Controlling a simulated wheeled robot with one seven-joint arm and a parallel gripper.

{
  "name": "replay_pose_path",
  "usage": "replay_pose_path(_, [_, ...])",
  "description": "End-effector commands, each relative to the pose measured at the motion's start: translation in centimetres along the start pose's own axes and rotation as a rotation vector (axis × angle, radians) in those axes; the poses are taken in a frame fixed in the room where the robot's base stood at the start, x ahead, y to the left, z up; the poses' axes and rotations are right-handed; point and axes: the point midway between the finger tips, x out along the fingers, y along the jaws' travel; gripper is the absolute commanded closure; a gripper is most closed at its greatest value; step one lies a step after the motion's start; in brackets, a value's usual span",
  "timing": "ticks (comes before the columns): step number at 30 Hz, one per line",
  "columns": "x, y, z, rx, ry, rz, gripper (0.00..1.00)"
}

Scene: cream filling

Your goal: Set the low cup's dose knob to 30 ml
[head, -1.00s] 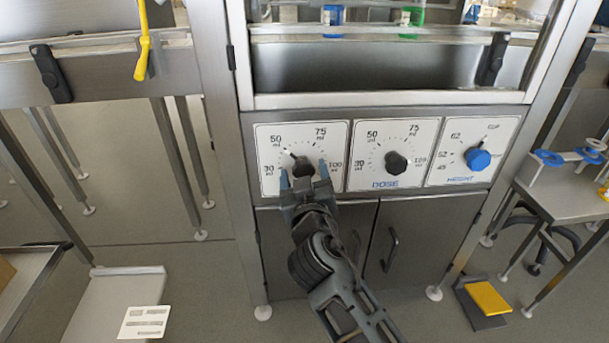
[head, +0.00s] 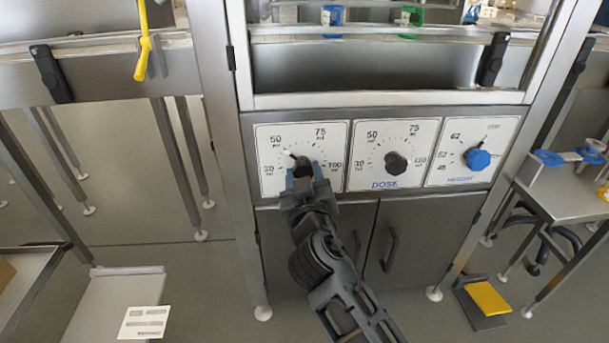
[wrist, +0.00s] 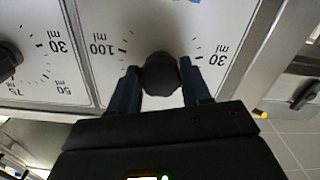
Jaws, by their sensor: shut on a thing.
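The left dial panel (head: 264,186) is white with marks 30, 50, 75 and 100 ml. Its black knob (head: 302,166) has a pale pointer showing up-left, near the 50 ml side. My gripper (head: 304,174) is shut on this knob, a finger on each side. In the wrist view the knob (wrist: 160,73) sits between the dark fingers, with 100 ml to its left and 30 ml to its right, upside down. The gripper hides this panel's lower label in the head view. The middle panel (head: 356,182) has a similar black knob (head: 397,163) and reads DOSE.
A third panel (head: 435,178) at the right carries a blue knob (head: 477,158). Cabinet doors (head: 410,235) with handles lie below the panels, behind my arm. A yellow pedal (head: 488,297) is on the floor at the right. A side table (head: 560,200) stands farther right.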

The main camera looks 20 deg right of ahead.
Motion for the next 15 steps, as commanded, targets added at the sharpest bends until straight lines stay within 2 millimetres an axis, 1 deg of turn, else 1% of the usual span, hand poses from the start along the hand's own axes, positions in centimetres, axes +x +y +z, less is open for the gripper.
replay_pose_path(8, [-0.02,0.01,-0.01,-0.139,-0.001,-0.001,0.83])
replay_pose_path(15, [-0.01,0.11,-0.07,-0.354,-0.002,0.000,0.83])
